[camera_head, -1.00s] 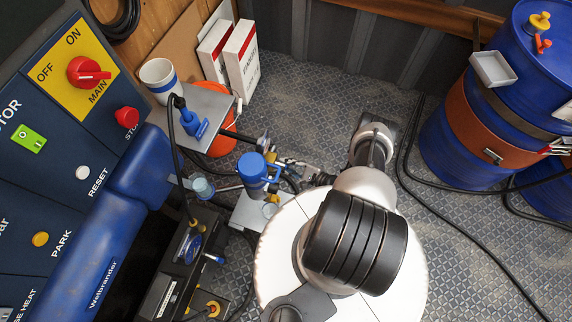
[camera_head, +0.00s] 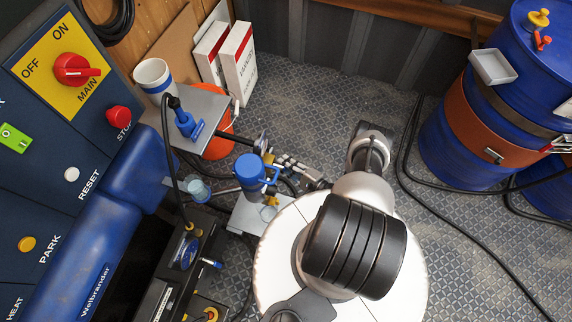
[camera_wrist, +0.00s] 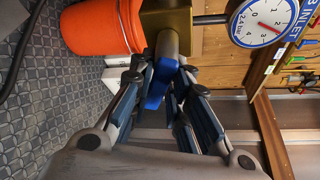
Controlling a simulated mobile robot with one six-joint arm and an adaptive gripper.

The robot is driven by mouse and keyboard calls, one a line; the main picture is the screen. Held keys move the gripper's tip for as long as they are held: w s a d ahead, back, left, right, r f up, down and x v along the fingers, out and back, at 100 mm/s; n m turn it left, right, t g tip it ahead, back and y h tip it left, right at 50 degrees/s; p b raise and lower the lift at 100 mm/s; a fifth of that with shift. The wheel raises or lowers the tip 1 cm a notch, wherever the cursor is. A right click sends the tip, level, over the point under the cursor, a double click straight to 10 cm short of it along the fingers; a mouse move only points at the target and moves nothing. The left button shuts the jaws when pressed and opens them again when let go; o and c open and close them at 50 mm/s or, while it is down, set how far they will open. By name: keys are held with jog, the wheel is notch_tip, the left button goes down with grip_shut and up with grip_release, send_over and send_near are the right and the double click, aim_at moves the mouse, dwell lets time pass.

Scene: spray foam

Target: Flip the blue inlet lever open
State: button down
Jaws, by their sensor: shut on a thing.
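The blue inlet lever (camera_wrist: 157,84) hangs below a brass valve body (camera_wrist: 166,20) in the wrist view. My gripper (camera_wrist: 163,80) has its fingers on either side of the lever and is shut on it. In the head view, my gripper (camera_head: 290,163) reaches left from my arm, beside a blue pump top (camera_head: 250,168). The lever itself cannot be made out there. A round gauge marked B INLET (camera_wrist: 265,18) sits right of the valve in the wrist view.
An orange bucket (camera_wrist: 98,27) stands close to the valve and my fingers. The control cabinet (camera_head: 60,165) is at left, and blue drums (camera_head: 455,150) stand at right. Hoses cross the floor.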

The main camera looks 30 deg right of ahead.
dwell(0.3)
jog(key=c, duration=1.6)
grip_release()
jog(key=shift+o, duration=0.2)
jog(key=v, duration=1.2)
